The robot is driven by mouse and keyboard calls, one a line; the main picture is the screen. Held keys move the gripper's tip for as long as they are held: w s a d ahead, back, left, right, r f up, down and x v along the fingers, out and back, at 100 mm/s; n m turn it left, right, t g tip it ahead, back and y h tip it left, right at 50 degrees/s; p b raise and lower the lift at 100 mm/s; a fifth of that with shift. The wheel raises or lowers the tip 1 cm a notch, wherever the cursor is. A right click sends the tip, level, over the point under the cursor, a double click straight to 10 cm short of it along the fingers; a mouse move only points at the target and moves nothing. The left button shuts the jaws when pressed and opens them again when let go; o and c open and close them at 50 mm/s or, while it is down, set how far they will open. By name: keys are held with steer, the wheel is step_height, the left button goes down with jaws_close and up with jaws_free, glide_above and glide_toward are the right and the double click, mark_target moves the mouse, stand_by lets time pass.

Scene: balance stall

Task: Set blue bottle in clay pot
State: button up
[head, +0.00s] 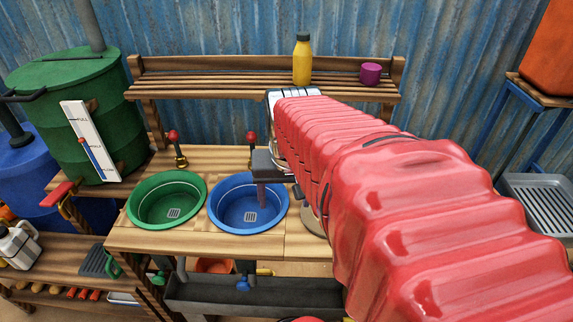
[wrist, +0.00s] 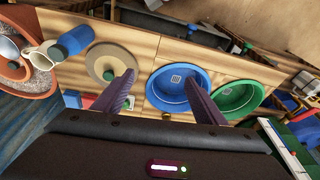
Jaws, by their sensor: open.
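In the wrist view a blue cylinder (wrist: 76,40), which looks like the blue bottle, is at the upper left. A clay pot (wrist: 46,84) with grey gravelly filling is at the far left, cut by the picture edge. My gripper (wrist: 159,77) is open and empty, its fingers apart between the round beige disc and the blue basin. The bottle and pot are both left of it. In the head view my red arm hides that part of the bench, and neither bottle nor pot is seen there.
The bench holds a green basin (head: 145,207), a blue basin (head: 232,222) and, in the wrist view, a beige disc (wrist: 92,62) with a green centre. A pale scoop-like thing (wrist: 36,57) lies between pot and bottle. A yellow bottle (head: 302,62) and purple cup (head: 370,74) stand on the shelf behind.

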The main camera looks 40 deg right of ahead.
steer(key=s+d+f+m+g, duration=0.1)
steer(key=s+d+m, duration=0.4)
steer(key=d, duration=0.3)
steer(key=s+d+f+m+g, duration=0.1)
steer(key=s+d+f+m, duration=0.1)
steer(key=s+d+m, duration=0.3)
steer(key=s+d, duration=0.1)
steer(key=d, duration=0.3)
steer(key=shift+s, duration=0.35)
steer(key=shift+f, duration=0.15)
steer(key=f, duration=0.5)
steer(key=d+f, duration=0.1)
steer(key=f, duration=0.1)
steer(key=shift+d+f, duration=0.1)
steer(key=shift+f, duration=0.15)
steer(key=shift+d+f, duration=0.1)
steer(key=shift+f, duration=0.3)
steer(key=shift+d+f, duration=0.2)
steer(key=shift+f, duration=0.65)
steer(key=shift+d+f, duration=0.2)
steer(key=shift+f, duration=0.65)
steer(key=shift+d+f, duration=0.2)
steer(key=shift+f, duration=0.65)
